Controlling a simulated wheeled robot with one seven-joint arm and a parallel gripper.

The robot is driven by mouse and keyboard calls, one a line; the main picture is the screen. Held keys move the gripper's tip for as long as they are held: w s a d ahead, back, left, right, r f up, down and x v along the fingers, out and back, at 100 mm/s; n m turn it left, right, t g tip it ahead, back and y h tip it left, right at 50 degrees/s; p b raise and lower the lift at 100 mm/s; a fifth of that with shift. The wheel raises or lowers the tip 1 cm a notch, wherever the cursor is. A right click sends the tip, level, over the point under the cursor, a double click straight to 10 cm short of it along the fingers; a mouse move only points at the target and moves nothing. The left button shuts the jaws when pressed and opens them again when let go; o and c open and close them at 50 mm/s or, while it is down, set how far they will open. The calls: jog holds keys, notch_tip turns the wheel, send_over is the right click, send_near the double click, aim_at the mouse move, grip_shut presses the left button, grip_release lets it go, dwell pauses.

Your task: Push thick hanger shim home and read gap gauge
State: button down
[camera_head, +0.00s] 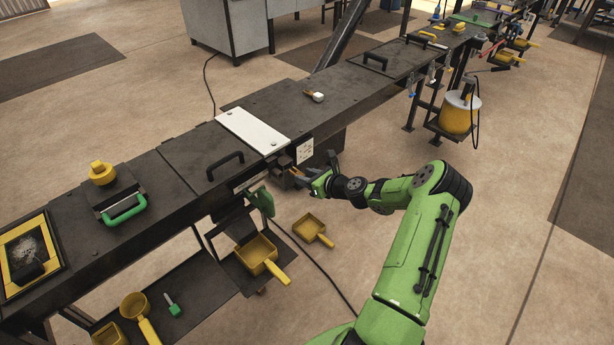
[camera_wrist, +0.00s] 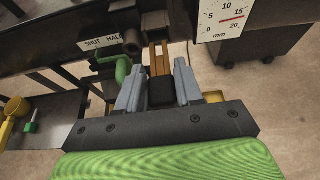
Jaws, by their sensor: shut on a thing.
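My gripper (camera_head: 312,178) reaches the front side of the long dark bench; in the wrist view its grey fingers (camera_wrist: 159,72) are shut on the black grip of the shim (camera_wrist: 160,58). The shim has two brass-coloured prongs pointing away from me at a dark block. Whether their tips are in a slot I cannot tell. The gap gauge (camera_wrist: 229,18) is a white dial marked 0 to 20 mm, just right of the shim; its red pointer lies toward 15. In the head view the gauge (camera_head: 304,151) is too small to read.
A green handle (camera_wrist: 118,69) hangs left of the shim, below a "SHUT HALF" label (camera_wrist: 102,43). A yellow scoop tray (camera_head: 256,253) sits on a low shelf, and another yellow scoop (camera_head: 312,229) is nearby. A white plate (camera_head: 252,130) lies on the bench. The floor right of my arm is clear.

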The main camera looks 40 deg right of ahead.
aim_at(295, 171)
jog(key=shift+r, duration=0.1)
jog(key=shift+w+a, duration=0.2)
jog(key=shift+w, duration=1.3)
jog(key=shift+p, duration=0.55)
jog(key=shift+w, duration=0.15)
jog(key=shift+w+a, duration=0.2)
jog(key=shift+w, duration=0.8)
